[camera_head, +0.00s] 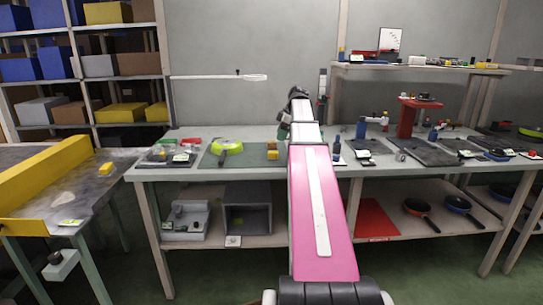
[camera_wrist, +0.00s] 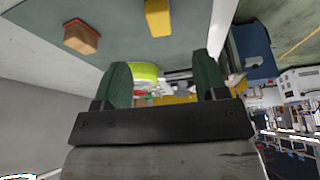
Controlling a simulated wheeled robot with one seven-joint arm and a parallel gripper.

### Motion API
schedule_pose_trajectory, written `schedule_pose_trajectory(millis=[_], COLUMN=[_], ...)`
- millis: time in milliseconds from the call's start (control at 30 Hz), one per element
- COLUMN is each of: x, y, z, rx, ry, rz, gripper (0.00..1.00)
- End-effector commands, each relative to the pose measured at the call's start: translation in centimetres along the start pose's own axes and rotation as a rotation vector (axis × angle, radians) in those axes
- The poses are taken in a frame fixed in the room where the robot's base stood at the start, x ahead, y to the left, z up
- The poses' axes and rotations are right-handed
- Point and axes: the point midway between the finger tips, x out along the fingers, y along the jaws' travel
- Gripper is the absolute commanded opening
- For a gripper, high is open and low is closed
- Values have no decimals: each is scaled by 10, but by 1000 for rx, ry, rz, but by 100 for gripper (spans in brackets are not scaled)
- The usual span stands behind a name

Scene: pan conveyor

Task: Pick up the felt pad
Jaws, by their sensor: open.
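A brown block (camera_wrist: 82,36) with a paler side face lies on the grey-green mat (camera_wrist: 115,20) at the upper left of the wrist view. A yellow block (camera_wrist: 158,17) lies on the mat near the top centre. I cannot tell for certain which of them is the felt pad. In the head view the brown block (camera_head: 272,155) and the yellow block (camera_head: 272,146) sit close together on the mat, left of my arm. My gripper (camera_wrist: 163,80) is open, with two dark green fingers apart and nothing held between them. Both blocks are apart from the fingers.
A blue bottle (camera_head: 361,128) and a red stand (camera_head: 407,118) stand on the bench right of my arm. A yellow-sided conveyor table (camera_head: 62,185) is at the left.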

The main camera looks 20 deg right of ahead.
Motion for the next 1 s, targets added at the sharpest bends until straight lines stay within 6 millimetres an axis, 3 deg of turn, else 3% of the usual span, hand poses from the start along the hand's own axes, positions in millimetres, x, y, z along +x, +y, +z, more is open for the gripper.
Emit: schedule_pose_trajectory(millis=[300,567,800,1000], x=[44,61,94,101], y=[-1,0,0,1], z=[0,1,2,2], rx=[1,1,1,1], ry=[0,0,0,0], rz=[-1,-1,-2,1], gripper=[66,66,66,66])
